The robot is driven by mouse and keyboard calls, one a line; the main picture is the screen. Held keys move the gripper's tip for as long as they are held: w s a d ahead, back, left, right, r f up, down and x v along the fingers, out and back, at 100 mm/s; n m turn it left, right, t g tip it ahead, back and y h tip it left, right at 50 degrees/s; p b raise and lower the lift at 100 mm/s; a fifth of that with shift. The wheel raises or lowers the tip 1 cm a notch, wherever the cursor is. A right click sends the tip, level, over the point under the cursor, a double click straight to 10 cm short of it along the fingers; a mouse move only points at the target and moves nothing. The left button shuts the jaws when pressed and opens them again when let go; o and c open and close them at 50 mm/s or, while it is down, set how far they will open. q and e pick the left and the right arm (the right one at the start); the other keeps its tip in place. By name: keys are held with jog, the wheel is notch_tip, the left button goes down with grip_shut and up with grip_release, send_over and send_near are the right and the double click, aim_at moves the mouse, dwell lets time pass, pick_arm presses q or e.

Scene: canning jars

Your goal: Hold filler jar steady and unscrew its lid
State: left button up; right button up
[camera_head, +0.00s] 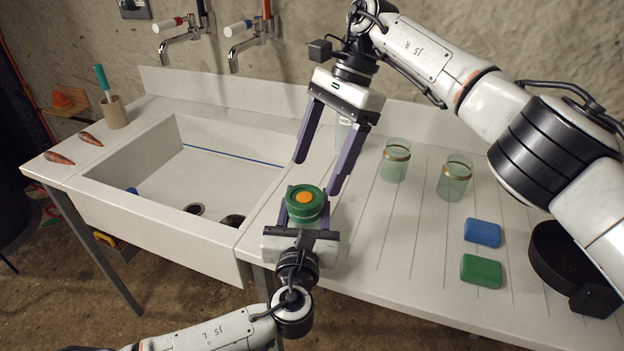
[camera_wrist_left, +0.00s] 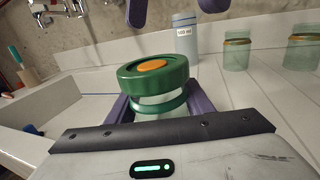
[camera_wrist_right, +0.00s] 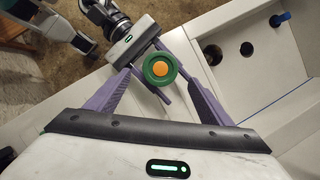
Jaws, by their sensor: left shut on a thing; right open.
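The filler jar (camera_wrist_left: 160,106) is a clear jar with a green lid (camera_head: 304,196) that has an orange spot on top. It is upright at the front of the counter beside the sink. My left gripper (camera_head: 302,212) is shut on the jar's body below the lid; the lid and a green ring under it stand above the fingers in the left wrist view. My right gripper (camera_head: 315,178) is open and empty, its purple fingers pointing down above and behind the lid. In the right wrist view the lid (camera_wrist_right: 159,69) shows between its fingers, apart from them. Much of the jar body is hidden.
Two empty jars with brass-coloured bands (camera_head: 395,161) (camera_head: 455,178) stand on the ribbed drainer to the right. A labelled clear container (camera_wrist_left: 185,36) stands behind. Blue (camera_head: 482,233) and green (camera_head: 481,271) blocks and a dark pan (camera_head: 562,262) lie right. The sink (camera_head: 190,185) is left.

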jog(key=shift+v, duration=1.3)
jog(key=n+t+h, duration=0.3)
jog(key=n+t, duration=0.3)
jog(key=n, duration=0.8)
send_near(304, 196)
jog(key=shift+t, duration=0.3)
jog(key=x, duration=0.8)
jog(key=shift+s+d, duration=0.1)
jog(key=shift+s, duration=0.05)
jog(key=c, duration=1.2)
jog(key=shift+d+n+y, duration=0.15)
jog(key=shift+n+y, duration=0.35)
jog(key=shift+n, duration=0.4)
jog(key=shift+c, duration=0.2)
jog(key=n+y, duration=0.1)
jog(key=n, duration=0.2)
jog(key=shift+g, duration=0.4)
